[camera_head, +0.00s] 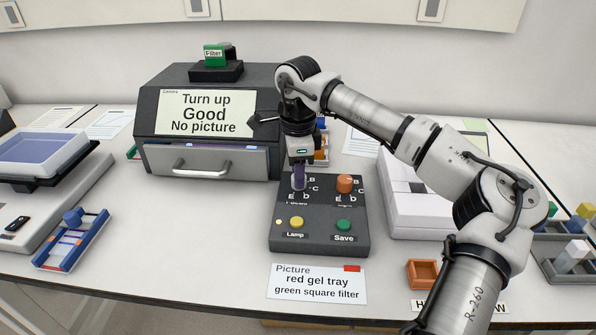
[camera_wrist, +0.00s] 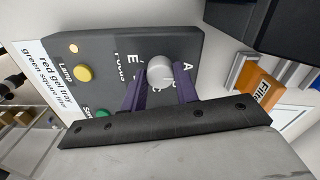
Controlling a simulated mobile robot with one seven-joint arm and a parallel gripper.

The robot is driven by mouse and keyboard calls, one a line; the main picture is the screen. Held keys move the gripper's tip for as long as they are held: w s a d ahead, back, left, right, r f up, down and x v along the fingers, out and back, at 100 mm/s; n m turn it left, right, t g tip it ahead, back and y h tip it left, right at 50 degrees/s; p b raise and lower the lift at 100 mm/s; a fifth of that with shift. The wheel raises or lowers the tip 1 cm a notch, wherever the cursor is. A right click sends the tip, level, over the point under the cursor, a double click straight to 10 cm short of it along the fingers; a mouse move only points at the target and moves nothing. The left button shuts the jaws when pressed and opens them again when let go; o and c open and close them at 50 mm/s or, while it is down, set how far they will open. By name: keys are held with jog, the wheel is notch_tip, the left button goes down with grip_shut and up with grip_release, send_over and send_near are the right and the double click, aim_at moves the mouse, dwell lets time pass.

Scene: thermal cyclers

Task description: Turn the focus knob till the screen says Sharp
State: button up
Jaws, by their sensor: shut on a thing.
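The dark control panel (camera_head: 320,240) stands on the bench, tilted towards me. The pale grey focus knob (camera_wrist: 160,70) is at its upper left, with letters around it; its pointer direction is unclear. My gripper (camera_head: 299,180) points down over this knob, its purple fingers (camera_wrist: 160,88) shut on the knob's two sides. In the head view the fingers largely cover the knob. The screen (camera_head: 205,114) on the dark imaging box reads "Turn up", "Good", "No picture".
An orange knob (camera_head: 345,184), a yellow Lamp button (camera_head: 296,222) and a green Save button (camera_head: 343,225) share the panel. A picture card (camera_head: 316,284) lies in front. A closed drawer (camera_head: 207,162) is under the screen. An orange filter block (camera_wrist: 258,88) stands near my gripper.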

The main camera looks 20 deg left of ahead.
jog(key=m+b, duration=0.2)
jog(key=m, duration=0.2)
jog(key=shift+m, duration=0.3)
jog(key=shift+m+b, duration=0.6)
jog(key=shift+m, duration=1.6)
jog(key=o, duration=1)
notch_tip(320, 180, up, 14)
jog(key=shift+f+b, duration=0.1)
jog(key=shift+b, duration=0.2)
